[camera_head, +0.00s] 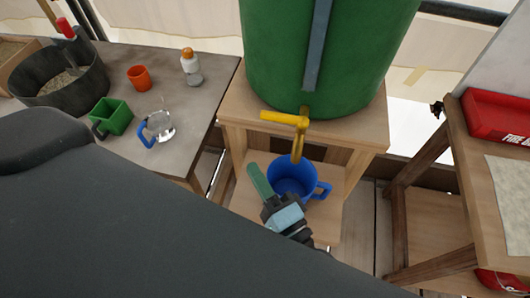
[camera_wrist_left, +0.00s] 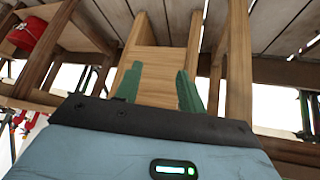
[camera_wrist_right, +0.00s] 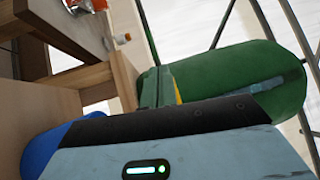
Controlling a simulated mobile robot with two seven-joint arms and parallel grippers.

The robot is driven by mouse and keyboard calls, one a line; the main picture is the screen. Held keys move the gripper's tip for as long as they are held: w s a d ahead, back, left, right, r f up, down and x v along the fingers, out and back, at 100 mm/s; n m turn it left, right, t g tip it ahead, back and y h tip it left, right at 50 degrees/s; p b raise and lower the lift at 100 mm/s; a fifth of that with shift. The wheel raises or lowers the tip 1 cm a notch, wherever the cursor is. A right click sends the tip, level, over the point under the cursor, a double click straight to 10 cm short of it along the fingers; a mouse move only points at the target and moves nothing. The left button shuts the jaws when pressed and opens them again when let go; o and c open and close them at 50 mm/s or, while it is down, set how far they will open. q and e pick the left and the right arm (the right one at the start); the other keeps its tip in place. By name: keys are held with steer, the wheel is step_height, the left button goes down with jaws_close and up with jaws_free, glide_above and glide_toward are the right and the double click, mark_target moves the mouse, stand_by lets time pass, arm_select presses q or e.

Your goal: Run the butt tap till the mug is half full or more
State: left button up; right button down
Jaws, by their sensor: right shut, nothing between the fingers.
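The green butt (camera_head: 345,55) stands on a wooden stand, with its yellow tap (camera_head: 301,122) at the front. The tap's handle points left and its spout hangs over the blue mug (camera_head: 315,190) on the lower shelf. The mug is upright with its handle to the right; I cannot tell the water level inside it. My right gripper (camera_head: 260,181) is shut and empty, at the mug's left front. In the right wrist view its fingers (camera_wrist_right: 158,88) overlap the butt (camera_wrist_right: 225,85), with the mug (camera_wrist_right: 45,150) at lower left. My left gripper (camera_wrist_left: 158,88) is open and empty, facing wooden framing.
A table at left holds a glass jug (camera_head: 160,124), a green cup (camera_head: 112,116), an orange cup (camera_head: 139,77), an orange-capped bottle (camera_head: 190,68) and a dark round tub (camera_head: 60,82). A wooden table at right holds a red box (camera_head: 497,115). My dark body covers the lower left.

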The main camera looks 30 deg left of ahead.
arm_select(q)
steer(key=shift+w+a+f, duration=0.1)
steer(key=shift+w+f, duration=0.15)
steer(key=shift+w, duration=0.1)
arm_select(e)
steer(key=s, duration=0.3)
steer(key=s+d+f, duration=0.1)
steer(key=shift+s, duration=0.3)
arm_select(q)
steer(key=shift+s, duration=0.1)
arm_select(e)
steer(key=shift+d, duration=0.1)
